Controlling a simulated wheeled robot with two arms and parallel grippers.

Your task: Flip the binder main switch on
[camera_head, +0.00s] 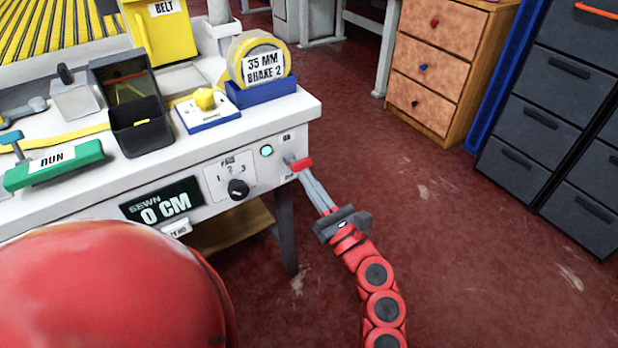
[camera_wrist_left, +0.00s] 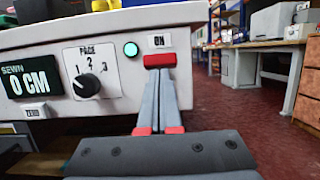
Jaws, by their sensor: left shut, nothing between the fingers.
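The binder main switch has a red handle (camera_head: 302,164) at the right end of the machine's white front panel. In the left wrist view the red handle (camera_wrist_left: 160,60) sits just under the ON label (camera_wrist_left: 159,40). A round lamp (camera_head: 266,150) beside it glows green. My left gripper (camera_head: 308,180) is shut and empty, its fingertips at the underside of the red handle, seeming to touch it. In the left wrist view the fingers (camera_wrist_left: 161,76) hide the panel below the handle. My right gripper is not in view.
A pace dial (camera_head: 238,189) and a sewn-length display (camera_head: 163,201) are on the same panel. A tape roll (camera_head: 259,60) in a blue holder stands on the table's corner above. Wooden drawers (camera_head: 436,60) and dark cabinets (camera_head: 545,120) stand behind. Red floor to the right is clear.

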